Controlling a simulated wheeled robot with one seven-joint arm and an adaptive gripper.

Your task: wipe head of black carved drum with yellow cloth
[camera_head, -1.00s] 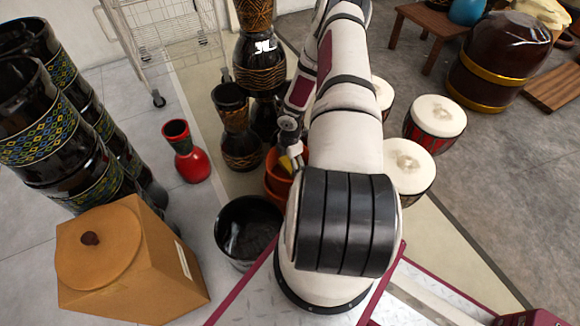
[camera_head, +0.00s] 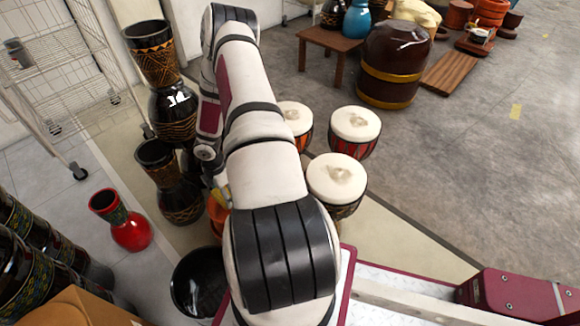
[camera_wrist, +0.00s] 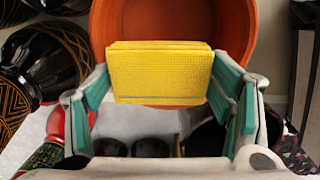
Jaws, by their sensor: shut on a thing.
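The yellow cloth (camera_wrist: 160,75) is a folded rectangular pad held between the teal finger pads of my gripper (camera_wrist: 163,85) in the wrist view. Which one the task means I cannot tell. A black carved drum (camera_wrist: 48,62) also shows left of the cloth in the wrist view, apart from it.
An orange bowl (camera_wrist: 250,40) lies beyond the cloth. A red goblet drum (camera_head: 122,222) and a black pot (camera_head: 200,282) stand left of my arm. White-headed drums (camera_head: 338,178) stand to its right. A wire rack (camera_head: 65,75) is at far left. Open floor lies right.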

